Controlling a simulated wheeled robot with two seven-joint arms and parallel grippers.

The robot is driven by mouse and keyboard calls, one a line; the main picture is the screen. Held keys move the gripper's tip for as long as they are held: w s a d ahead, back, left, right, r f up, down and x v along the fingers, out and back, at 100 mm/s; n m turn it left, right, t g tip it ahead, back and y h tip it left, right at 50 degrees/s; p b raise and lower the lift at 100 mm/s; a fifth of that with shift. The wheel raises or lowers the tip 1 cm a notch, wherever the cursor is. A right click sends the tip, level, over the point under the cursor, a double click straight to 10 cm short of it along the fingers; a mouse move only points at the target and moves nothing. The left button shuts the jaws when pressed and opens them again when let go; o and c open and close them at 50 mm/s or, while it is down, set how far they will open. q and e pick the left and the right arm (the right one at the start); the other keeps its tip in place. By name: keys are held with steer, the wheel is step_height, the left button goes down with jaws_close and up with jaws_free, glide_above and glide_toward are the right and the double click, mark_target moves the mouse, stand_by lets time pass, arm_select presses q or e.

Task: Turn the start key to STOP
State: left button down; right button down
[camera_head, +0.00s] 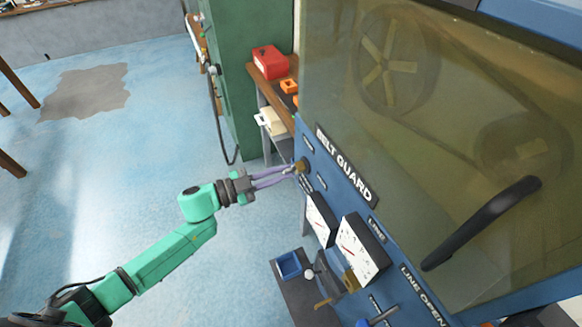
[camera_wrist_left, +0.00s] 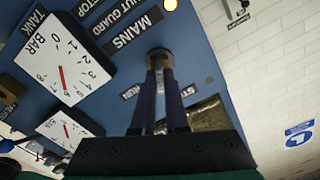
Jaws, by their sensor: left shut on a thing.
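The start key (camera_head: 300,166) sits in its brass-coloured switch on the blue panel, below and left of the BELT GUARD plate. My left gripper (camera_head: 294,170) reaches it from the left, its purple fingers shut on the key. In the left wrist view, my left gripper (camera_wrist_left: 162,68) runs up to the round key switch (camera_wrist_left: 160,56), below the MAINS label. The fingers hide most of the key, so I cannot tell which way it points. A label starting "ST" shows partly at the right. My right gripper is not in view.
Two white gauges (camera_head: 361,248) stick out from the panel below the key. A yellowish guard window (camera_head: 440,130) with a black handle (camera_head: 482,222) fills the right. A shelf with a red box (camera_head: 270,62) stands behind. Open blue floor (camera_head: 150,140) lies to the left.

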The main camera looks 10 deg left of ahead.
arm_select(q)
steer(key=n+p, duration=0.2)
steer(key=n, duration=0.1)
steer(key=shift+r+n, duration=0.1)
steer(key=shift+n, duration=0.2)
steer(key=n, duration=0.3)
steer(key=c, duration=0.8)
jaws_free()
steer(key=shift+c, duration=0.2)
steer(key=b+v, duration=0.3)
steer(key=v, duration=1.1)
steer(key=shift+s+a, duration=0.2)
steer(key=shift+a, duration=0.05)
